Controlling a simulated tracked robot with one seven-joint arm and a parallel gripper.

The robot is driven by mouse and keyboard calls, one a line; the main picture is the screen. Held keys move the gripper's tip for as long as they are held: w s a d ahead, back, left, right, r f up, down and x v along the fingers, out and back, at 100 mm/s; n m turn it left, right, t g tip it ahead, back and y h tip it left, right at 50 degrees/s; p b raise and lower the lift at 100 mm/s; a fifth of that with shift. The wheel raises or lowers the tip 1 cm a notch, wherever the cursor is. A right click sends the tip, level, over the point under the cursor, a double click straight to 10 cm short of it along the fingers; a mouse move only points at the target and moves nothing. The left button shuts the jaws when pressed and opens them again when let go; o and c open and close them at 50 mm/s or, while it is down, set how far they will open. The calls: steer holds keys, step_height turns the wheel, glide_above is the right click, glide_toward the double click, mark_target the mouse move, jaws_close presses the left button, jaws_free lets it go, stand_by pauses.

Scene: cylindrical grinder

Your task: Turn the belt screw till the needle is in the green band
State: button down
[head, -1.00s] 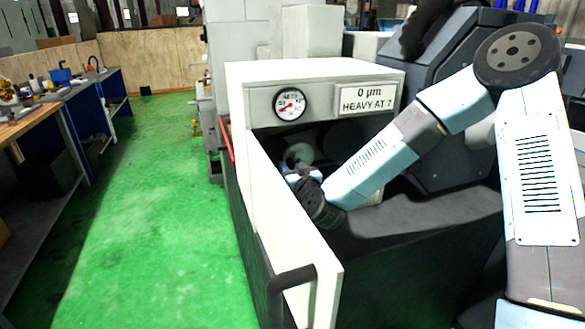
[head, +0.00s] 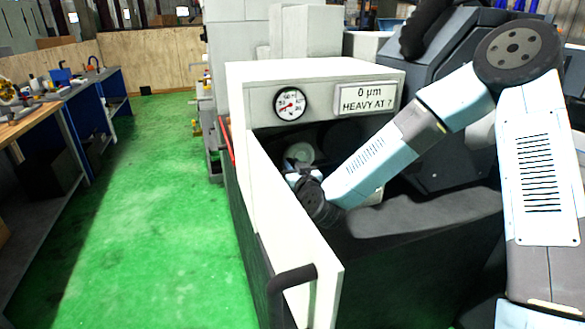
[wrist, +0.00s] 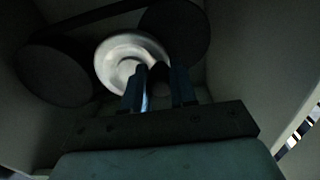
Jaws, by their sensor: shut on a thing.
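The dial gauge (head: 290,104) is on the cream front panel of the machine in the head view. Its red needle appears to point to the lower left; I cannot make out the green band. My gripper (wrist: 160,88) is inside the open compartment, its two fingers shut on a small dark rounded piece (wrist: 160,72), which looks like the belt screw and is mostly hidden between them. A pale round disc (wrist: 122,58) lies just behind the fingers. In the head view, my gripper (head: 300,174) is small and partly hidden by my wrist.
A dark belt runs between a left pulley (wrist: 55,75) and a right pulley (wrist: 178,35). The open cream door (head: 290,235) with a black handle (head: 285,280) stands close to my wrist. A sign (head: 367,100) reads "0 µm HEAVY AT 7". Green floor at left is clear.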

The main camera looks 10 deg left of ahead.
steer(key=shift+m, duration=0.3)
steer(key=shift+d+r+m, duration=0.1)
steer(key=shift+r+m, duration=0.4)
steer(key=shift+m, duration=0.7)
steer(key=shift+w+d+r+m, duration=0.15)
steer(key=shift+r+m, duration=0.15)
steer(key=shift+m, duration=0.75)
steer(key=shift+w+d+r+m, duration=0.15)
steer(key=shift+r+m, duration=0.15)
steer(key=shift+m, duration=0.75)
steer(key=c, duration=0.9)
jaws_free()
steer(key=shift+s, duration=0.15)
